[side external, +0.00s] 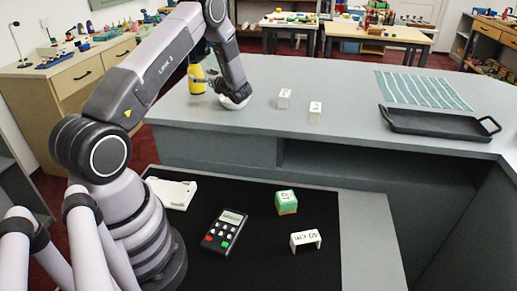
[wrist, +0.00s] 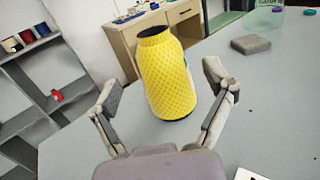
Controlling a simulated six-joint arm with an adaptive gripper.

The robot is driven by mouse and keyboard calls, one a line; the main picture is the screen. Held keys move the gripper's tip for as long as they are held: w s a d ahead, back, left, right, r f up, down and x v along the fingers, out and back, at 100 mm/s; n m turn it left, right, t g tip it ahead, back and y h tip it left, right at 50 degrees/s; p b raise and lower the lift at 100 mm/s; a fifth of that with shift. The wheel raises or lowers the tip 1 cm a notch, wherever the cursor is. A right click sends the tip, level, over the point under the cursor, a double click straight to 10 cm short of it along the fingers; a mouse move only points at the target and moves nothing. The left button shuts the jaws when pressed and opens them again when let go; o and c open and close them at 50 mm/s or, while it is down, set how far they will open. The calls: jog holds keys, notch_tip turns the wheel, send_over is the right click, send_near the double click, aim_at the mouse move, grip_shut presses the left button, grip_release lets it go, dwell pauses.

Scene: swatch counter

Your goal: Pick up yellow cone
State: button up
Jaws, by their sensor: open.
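The yellow cone (wrist: 166,75) stands on the grey counter in the wrist view, with a textured yellow body and a dark top and base. It leans a little in that picture. My gripper (wrist: 163,86) is open, with one finger on each side of the cone and visible space beside both. I cannot tell how far the cone is beyond the fingertips. In the side view the cone (side external: 196,78) is partly hidden behind my arm, near the counter's left end, and my gripper (side external: 216,84) is beside it.
Two white numbered blocks (side external: 284,98) (side external: 315,112), a black tray (side external: 440,122) and a striped sheet (side external: 423,90) lie to the right on the counter. A grey block (wrist: 250,44) sits behind the cone. A keypad device (side external: 223,231) and green block (side external: 286,201) are on the lower black mat.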

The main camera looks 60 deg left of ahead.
aim_at(199, 72)
jog(key=a, duration=0.5)
jog(key=shift+s, duration=0.35)
jog(key=shift+r, duration=0.1)
jog(key=c, duration=1.3)
